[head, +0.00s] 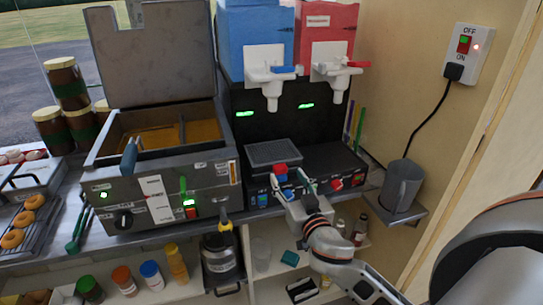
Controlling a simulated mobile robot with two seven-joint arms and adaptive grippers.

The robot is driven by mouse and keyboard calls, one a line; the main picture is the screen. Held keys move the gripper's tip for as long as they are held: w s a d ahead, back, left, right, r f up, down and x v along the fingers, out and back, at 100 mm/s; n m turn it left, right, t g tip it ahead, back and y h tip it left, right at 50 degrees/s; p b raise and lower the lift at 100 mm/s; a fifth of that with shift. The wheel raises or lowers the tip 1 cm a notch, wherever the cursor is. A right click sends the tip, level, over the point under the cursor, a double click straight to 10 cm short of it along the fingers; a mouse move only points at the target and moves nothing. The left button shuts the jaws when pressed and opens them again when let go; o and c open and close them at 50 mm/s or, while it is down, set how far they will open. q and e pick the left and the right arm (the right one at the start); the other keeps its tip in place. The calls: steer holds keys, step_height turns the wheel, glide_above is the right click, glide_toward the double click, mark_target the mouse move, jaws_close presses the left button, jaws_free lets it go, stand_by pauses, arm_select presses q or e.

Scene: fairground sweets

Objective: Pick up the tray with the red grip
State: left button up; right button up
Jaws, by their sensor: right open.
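A dark grey drip tray with a mesh top (263,154) sits at the left on the base of the black drinks machine (330,158). A red grip (280,169) stands at its front edge. My right gripper (291,181) is open, just in front of and slightly right of the red grip. Its fingers point toward the machine. I cannot tell whether a finger touches the grip. A blue part just below the grip is partly covered. My left gripper is not in view.
Taps hang above the tray from the blue tank (255,42) and red tank (326,38). A fryer (165,185) with a raised lid stands left. A grey jug (401,185) stands right, below a wall switch (466,46).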

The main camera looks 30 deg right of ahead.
mark_target(282, 170)
steer(key=x, duration=0.4)
steer(key=shift+w+a+p, duration=0.2)
steer(key=shift+a+p, duration=0.05)
steer(key=shift+p, duration=0.1)
steer(key=c, duration=1.3)
steer(key=shift+r, duration=0.1)
steer(key=shift+c, duration=0.2)
